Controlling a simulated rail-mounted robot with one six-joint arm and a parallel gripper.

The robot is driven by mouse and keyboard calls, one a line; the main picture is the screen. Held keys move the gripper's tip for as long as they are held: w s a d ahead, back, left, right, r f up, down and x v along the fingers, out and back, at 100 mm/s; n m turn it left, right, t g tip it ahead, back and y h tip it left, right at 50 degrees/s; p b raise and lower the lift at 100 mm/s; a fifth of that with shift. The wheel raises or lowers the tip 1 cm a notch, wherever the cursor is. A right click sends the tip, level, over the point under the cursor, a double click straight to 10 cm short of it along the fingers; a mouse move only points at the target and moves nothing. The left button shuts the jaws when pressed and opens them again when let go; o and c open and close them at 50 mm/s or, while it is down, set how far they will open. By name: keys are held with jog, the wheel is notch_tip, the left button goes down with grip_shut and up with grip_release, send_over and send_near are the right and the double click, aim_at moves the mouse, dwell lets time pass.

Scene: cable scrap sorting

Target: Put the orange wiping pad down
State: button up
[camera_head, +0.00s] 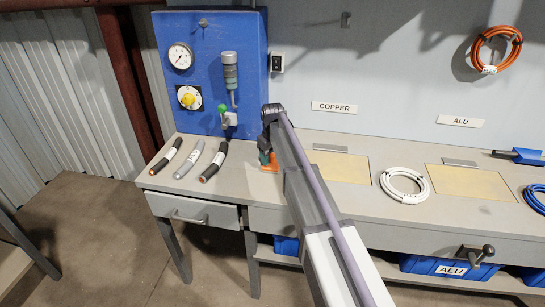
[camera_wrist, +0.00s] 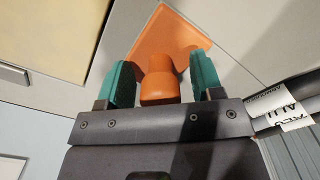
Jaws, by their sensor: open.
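The orange wiping pad (camera_wrist: 173,35) shows in the wrist view as a flat orange plate with a rounded knob handle (camera_wrist: 160,80). Its plate appears to lie on the grey bench top. My gripper (camera_wrist: 160,82) is open, with one teal finger on each side of the knob and a narrow gap visible beside it. In the head view a small part of the pad (camera_head: 270,167) shows at the end of my arm, on the bench. My arm hides most of it there, along with most of my gripper (camera_head: 264,158).
Several cable pieces (camera_head: 203,159) lie to the left on the bench (camera_head: 245,185). A blue panel (camera_head: 215,50) with a gauge and green-knobbed lever stands behind. A yellowish plate (camera_head: 340,167) and a white cable coil (camera_head: 404,186) are to the right.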

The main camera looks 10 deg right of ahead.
notch_tip(320, 180, up, 13)
jog(key=p, duration=1.3)
jog(key=s+m, duration=0.4)
jog(key=s, duration=2.9)
jog(key=shift+f+b, duration=0.3)
jog(key=shift+o, duration=0.5)
